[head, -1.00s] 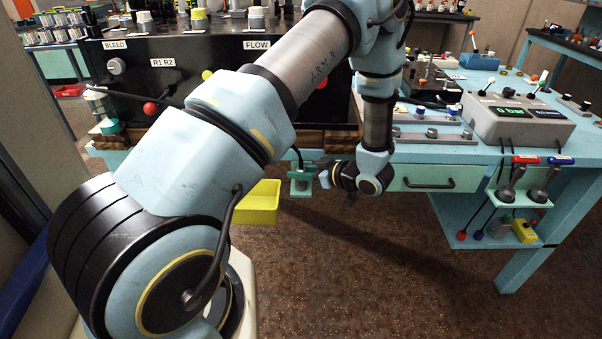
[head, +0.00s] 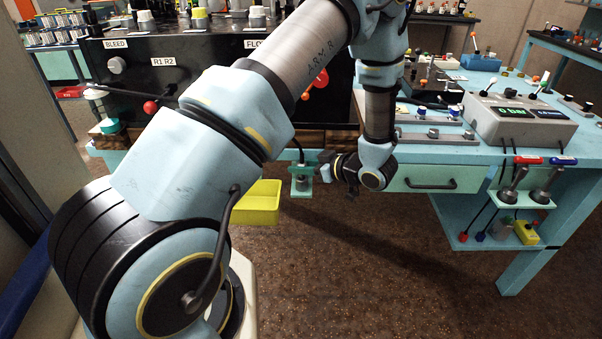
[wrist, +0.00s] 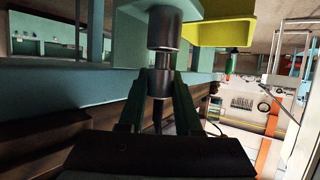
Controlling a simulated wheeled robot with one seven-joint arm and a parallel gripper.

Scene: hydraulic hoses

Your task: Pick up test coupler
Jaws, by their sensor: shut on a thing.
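The test coupler is a dark metal cylinder on a black hose, upright at a small teal holder (head: 301,192) on the bench's front edge. In the head view the coupler (head: 301,169) shows small, just left of my gripper (head: 318,171). In the wrist view my gripper (wrist: 160,95) has its two green fingers shut on the narrower part of the coupler (wrist: 162,78). A wider metal part (wrist: 164,28) lies in line with it at the teal holder (wrist: 128,40). I cannot tell whether the coupler is still seated there.
A yellow bin (head: 257,203) hangs left of the holder and also shows in the wrist view (wrist: 228,30). A drawer (head: 428,179) with a black handle is to the right. The black panel (head: 200,75) stands behind my arm. The floor in front is clear.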

